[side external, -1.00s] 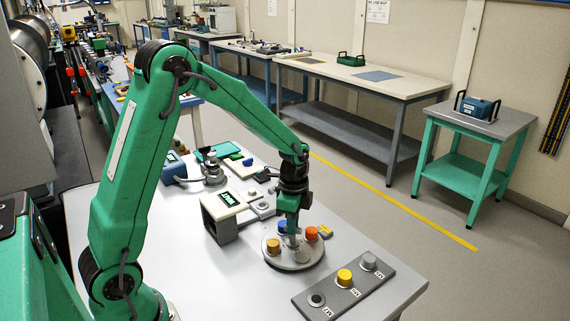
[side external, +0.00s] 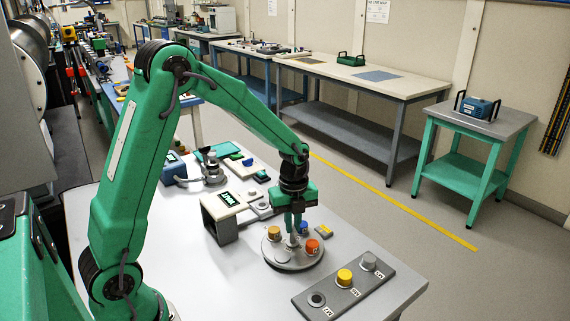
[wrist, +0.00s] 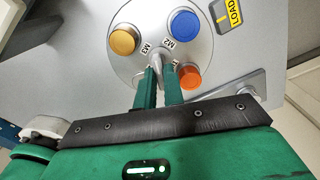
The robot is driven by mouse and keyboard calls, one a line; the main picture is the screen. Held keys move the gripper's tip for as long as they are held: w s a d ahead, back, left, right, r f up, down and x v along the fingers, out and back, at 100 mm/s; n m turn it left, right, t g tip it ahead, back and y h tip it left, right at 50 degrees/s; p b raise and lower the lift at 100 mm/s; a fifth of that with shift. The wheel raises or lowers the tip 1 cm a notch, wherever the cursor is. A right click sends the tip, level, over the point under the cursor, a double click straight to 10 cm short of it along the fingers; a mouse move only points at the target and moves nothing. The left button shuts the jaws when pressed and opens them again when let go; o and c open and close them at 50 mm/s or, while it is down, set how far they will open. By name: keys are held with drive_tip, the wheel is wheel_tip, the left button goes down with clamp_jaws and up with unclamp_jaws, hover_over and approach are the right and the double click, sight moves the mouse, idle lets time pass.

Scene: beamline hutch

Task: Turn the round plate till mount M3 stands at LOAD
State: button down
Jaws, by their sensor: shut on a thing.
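The round grey plate (side external: 271,260) lies flat on the white table and carries a yellow, a blue and an orange mount. In the wrist view, the label M3 stands beside the yellow mount (wrist: 123,39) and M2 beside the blue mount (wrist: 185,24). The orange mount's (wrist: 188,77) label is mostly hidden. The yellow LOAD tag (wrist: 230,14) is off the plate's rim, nearest the blue mount; M3 is on the plate's far side from it. My gripper (wrist: 160,72) points down and is shut on the plate's grey centre post (wrist: 158,56).
A grey strip (side external: 322,292) with a yellow knob and grey fittings lies at the table's front right. A blue device (side external: 174,169) sits further back. The table's front left is clear.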

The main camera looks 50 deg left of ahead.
drive_tip(key=m, duration=0.5)
drive_tip(key=shift+d+r+m, duration=0.1)
drive_tip(key=shift+m, duration=0.3)
drive_tip(key=m, duration=0.4)
drive_tip(key=shift+m, duration=0.4)
drive_tip(key=c, duration=1.5)
unclamp_jaws()
drive_tip(key=shift+r, duration=0.1)
drive_tip(key=shift+r, duration=3.8)
